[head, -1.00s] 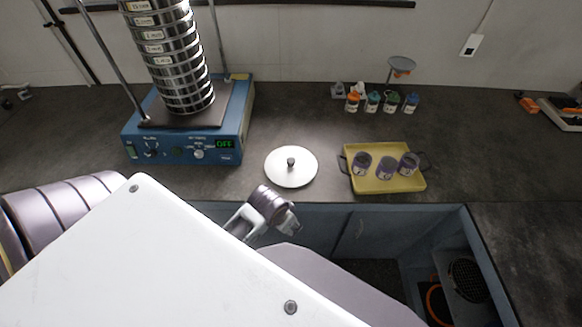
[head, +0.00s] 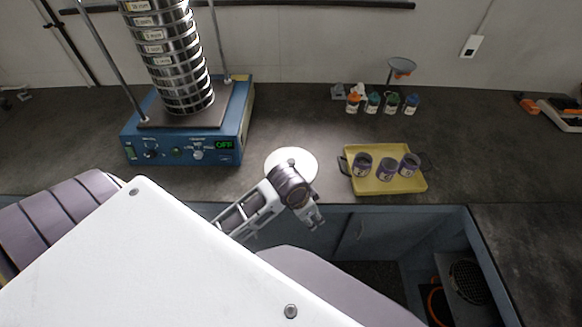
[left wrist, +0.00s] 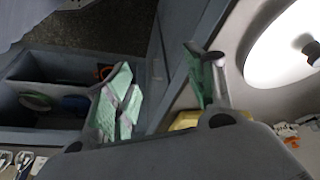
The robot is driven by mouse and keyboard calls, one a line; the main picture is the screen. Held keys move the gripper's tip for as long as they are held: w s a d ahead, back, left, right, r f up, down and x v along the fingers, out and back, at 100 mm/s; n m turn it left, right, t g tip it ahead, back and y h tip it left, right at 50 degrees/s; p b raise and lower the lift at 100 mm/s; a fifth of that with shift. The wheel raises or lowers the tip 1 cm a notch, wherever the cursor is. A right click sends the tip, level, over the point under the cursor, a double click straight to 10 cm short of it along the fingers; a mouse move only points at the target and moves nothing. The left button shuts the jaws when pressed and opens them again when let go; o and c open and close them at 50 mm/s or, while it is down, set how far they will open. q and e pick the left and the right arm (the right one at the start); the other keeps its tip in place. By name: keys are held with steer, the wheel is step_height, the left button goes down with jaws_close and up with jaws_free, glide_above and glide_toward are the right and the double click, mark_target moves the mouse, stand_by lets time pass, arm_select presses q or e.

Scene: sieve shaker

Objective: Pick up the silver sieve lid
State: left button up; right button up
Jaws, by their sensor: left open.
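The silver sieve lid (head: 304,160) is a round, pale disc lying flat on the dark bench, right of the blue shaker. Its knob is partly hidden by my arm in the head view. The lid (left wrist: 268,50) and its dark knob (left wrist: 312,50) show at the upper right of the left wrist view. My left gripper (head: 314,218) is at the bench's front edge, in front of the lid and apart from it. In the left wrist view its two green-padded fingers (left wrist: 165,95) are spread, with nothing between them. My right gripper is not in view.
The blue sieve shaker (head: 185,150) bears a tall sieve stack (head: 175,60) and reads OFF. A yellow tray (head: 385,186) with 3 jars stands right of the lid. Several small bottles (head: 372,102) stand behind. An open recess (head: 400,250) lies below the bench edge.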

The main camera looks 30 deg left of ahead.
arm_select(q)
steer(key=w+m, duration=0.1)
steer(key=w, duration=0.1)
step_height(320, 180, up, 11)
steer(key=m+g+y, duration=0.2)
steer(key=m+g, duration=0.1)
glide_above(291, 161)
steer(key=shift+f, duration=0.15)
stand_by(0.3)
steer(key=shift+f, duration=4.35)
steer(key=shift+f+p, duration=0.35)
steer(key=shift+f, duration=2.25)
